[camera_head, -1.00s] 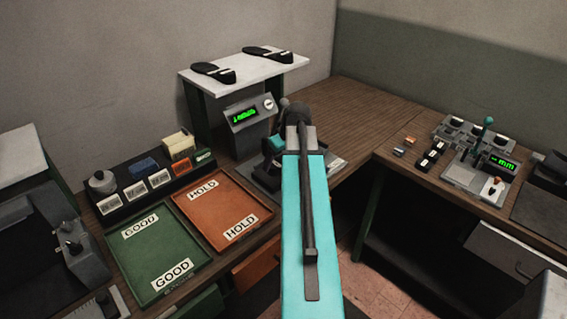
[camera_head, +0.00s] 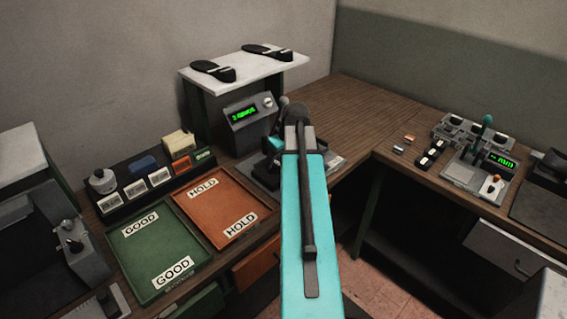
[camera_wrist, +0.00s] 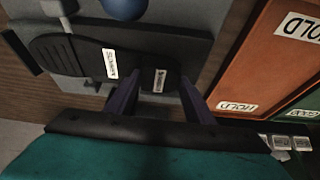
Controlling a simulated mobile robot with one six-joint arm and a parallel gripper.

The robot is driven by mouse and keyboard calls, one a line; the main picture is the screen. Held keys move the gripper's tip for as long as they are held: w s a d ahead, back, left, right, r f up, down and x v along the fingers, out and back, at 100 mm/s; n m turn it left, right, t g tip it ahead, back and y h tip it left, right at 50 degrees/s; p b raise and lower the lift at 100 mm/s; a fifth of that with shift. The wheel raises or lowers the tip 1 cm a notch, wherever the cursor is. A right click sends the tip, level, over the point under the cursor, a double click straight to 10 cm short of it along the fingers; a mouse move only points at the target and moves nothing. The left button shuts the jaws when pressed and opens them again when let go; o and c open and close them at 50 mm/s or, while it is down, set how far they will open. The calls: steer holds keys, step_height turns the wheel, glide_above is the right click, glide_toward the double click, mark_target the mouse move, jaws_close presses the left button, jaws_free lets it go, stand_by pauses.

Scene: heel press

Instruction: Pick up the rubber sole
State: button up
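A black rubber sole (camera_wrist: 80,58) with two white labels lies on a grey plate in the wrist view. Its wide end points left and its heel end right. My gripper (camera_wrist: 158,82) is open, its two dark fingers apart near the heel end. The left finger meets the sole's lower edge in the picture; the right finger is just beyond the heel end. I cannot tell whether either touches. In the head view my arm hides the gripper and this sole. Two more black soles, left (camera_head: 213,71) and right (camera_head: 268,53), lie on a white shelf (camera_head: 240,72).
A grey unit with a green display (camera_head: 243,113) stands under the shelf. Left of my arm are the orange HOLD tray (camera_head: 238,186), the green GOOD tray (camera_head: 128,262) and a black holder (camera_head: 115,196). A lever fixture (camera_head: 478,165) stands on the right bench.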

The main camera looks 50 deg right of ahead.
steer(key=c, duration=0.3)
steer(key=shift+r, duration=0.1)
steer(key=shift+r+b, duration=1.4)
steer(key=shift+r, duration=3.55)
steer(key=shift+a, duration=0.1)
